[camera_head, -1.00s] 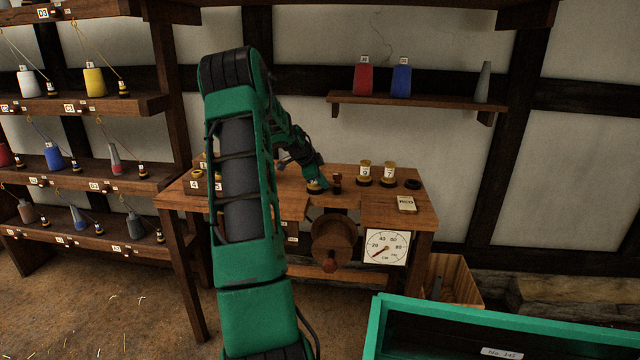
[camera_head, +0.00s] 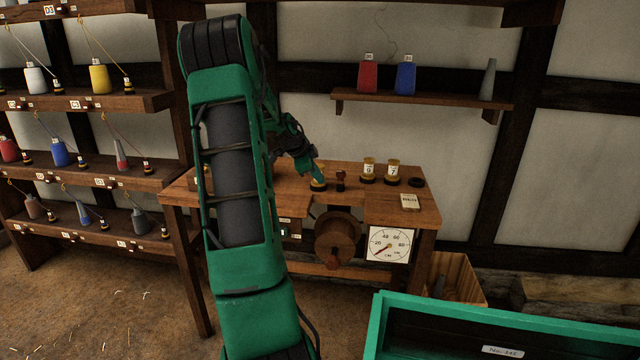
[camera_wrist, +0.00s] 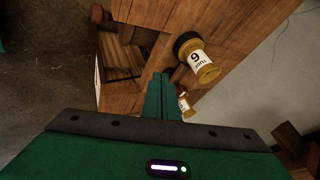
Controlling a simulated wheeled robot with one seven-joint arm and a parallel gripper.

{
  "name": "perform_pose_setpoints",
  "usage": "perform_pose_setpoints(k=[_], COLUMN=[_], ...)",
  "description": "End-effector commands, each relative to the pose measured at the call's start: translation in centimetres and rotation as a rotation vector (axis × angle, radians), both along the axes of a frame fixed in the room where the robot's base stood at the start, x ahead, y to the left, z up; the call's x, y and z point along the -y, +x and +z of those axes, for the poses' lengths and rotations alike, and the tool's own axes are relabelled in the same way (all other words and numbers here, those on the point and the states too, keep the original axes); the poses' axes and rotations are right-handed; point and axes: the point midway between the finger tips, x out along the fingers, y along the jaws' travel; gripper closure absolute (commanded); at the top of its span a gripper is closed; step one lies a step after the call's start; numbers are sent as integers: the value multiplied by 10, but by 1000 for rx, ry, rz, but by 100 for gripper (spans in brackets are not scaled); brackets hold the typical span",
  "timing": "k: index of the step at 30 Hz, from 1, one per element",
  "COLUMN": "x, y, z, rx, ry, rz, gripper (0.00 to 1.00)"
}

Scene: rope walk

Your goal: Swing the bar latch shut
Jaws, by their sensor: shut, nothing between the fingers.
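A small upright dark piece with a reddish knob (camera_head: 340,180) stands at the bench's front middle, above the wooden drum (camera_head: 337,235). It may belong to the bar latch, but I cannot make out a bar or its angle. My gripper (camera_head: 319,180) is low over the bench, just left of this piece, at a dark and gold round holder (camera_head: 318,186). In the wrist view my gripper's green fingers (camera_wrist: 162,97) are together and empty, pointing at the bench. A labelled spool (camera_wrist: 195,58) lies in view just right of the fingertips.
Two labelled spools (camera_head: 368,171) (camera_head: 393,171) and a dark ring (camera_head: 416,182) stand on the bench (camera_head: 285,187) to the right. A dial (camera_head: 390,244) hangs at its front. A green-rimmed box (camera_head: 375,325) is at lower right. Shelves with cones (camera_head: 90,103) stand at left.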

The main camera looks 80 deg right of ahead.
Motion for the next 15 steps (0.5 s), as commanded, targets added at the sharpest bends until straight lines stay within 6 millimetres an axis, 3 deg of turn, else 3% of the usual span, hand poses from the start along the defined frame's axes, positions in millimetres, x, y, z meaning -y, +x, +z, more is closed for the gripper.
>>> perform_pose_setpoints(k=[6,15], x=[-18,-25], y=[11,13], z=[28,38], rx=[1,0], ry=[0,2], rz=[0,-3], gripper=[100,100])
